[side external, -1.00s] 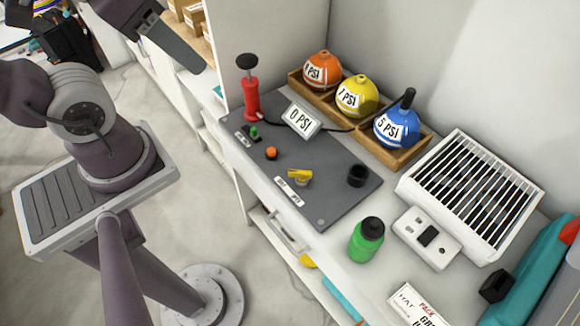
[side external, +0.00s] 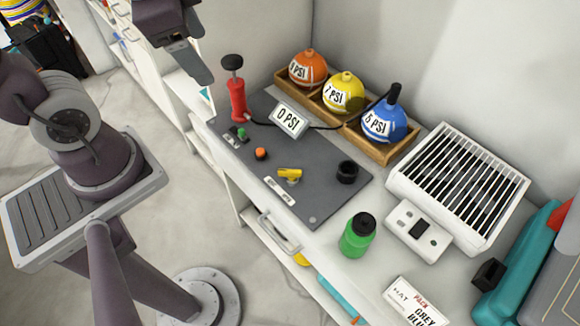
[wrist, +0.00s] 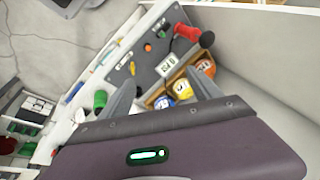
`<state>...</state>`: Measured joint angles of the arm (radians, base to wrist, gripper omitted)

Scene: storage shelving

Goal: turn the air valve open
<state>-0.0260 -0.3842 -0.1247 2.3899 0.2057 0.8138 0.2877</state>
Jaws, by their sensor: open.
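The air valve appears to be the yellow lever (side external: 289,174) on the dark grey panel (side external: 312,205). Its handle lies roughly sideways in the side view, with small white labels just in front of it. It also shows small in the wrist view (wrist: 132,68). A gauge reading 0 PSI (side external: 287,120) stands on the panel. My gripper (side external: 200,75) is at the top of the side view, up and left of the panel, apart from the lever. In the wrist view its two fingers (wrist: 163,78) are spread with nothing held between them.
The red pump (side external: 238,98) stands at the panel's back left corner. A green knob (side external: 241,134), an orange button (side external: 261,154) and a black ring (side external: 347,172) are on the panel. Three labelled balls sit in a wooden tray (side external: 408,148) behind. A green bottle (side external: 357,238) stands in front.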

